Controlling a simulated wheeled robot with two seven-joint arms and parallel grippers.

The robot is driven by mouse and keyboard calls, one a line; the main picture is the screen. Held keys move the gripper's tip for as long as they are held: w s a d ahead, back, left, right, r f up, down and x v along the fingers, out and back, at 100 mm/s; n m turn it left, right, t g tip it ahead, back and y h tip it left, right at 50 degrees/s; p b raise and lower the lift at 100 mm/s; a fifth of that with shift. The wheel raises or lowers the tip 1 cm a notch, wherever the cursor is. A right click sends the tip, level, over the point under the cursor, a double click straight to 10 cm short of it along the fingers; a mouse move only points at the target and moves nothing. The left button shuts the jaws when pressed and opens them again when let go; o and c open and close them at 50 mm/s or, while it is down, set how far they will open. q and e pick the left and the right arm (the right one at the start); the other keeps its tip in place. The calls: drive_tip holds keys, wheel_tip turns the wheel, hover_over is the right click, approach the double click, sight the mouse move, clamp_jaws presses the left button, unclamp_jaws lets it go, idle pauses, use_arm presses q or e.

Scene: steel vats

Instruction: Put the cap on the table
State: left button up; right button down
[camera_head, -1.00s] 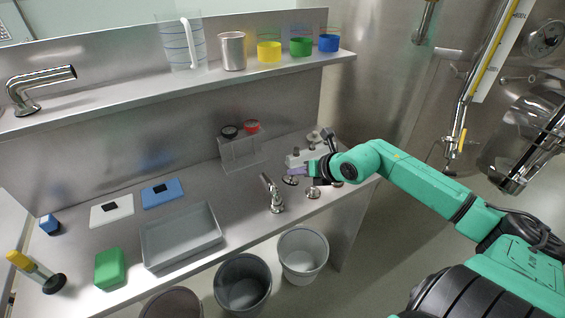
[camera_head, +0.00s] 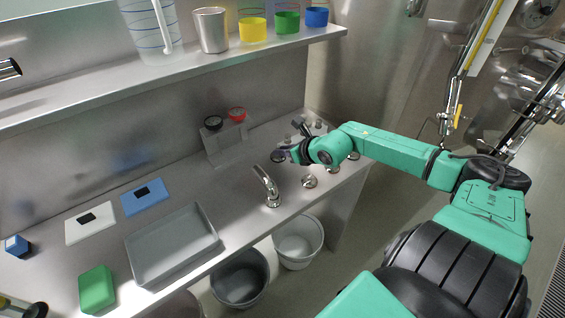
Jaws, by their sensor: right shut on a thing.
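My right gripper (camera_head: 288,153) is at the far right part of the steel table (camera_head: 235,190). Its fingers are shut on a small round, dark metallic piece, which looks like the cap (camera_head: 278,157). The cap appears a little above the table top, though the exact gap is hard to tell. The fingers hide part of it.
A steel tap (camera_head: 267,187) stands left of the gripper, and a steel knobbed piece (camera_head: 309,181) just in front. A grey tray (camera_head: 172,280), green block (camera_head: 97,289) and steel stand (camera_head: 225,148) are further left. Bins (camera_head: 298,240) stand below the front edge.

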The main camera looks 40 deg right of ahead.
sight(282, 159)
wheel_tip(282, 159, down, 3)
drive_tip(key=shift+s+b, duration=0.15)
drive_tip(key=shift+b, duration=0.15)
use_arm(q)
drive_tip(key=shift+w+f, duration=0.3)
drive_tip(key=shift+w, duration=0.1)
use_arm(e)
drive_tip(key=shift+f, duration=0.35)
drive_tip(key=c, duration=0.8)
unclamp_jaws()
use_arm(q)
drive_tip(key=shift+s, duration=0.2)
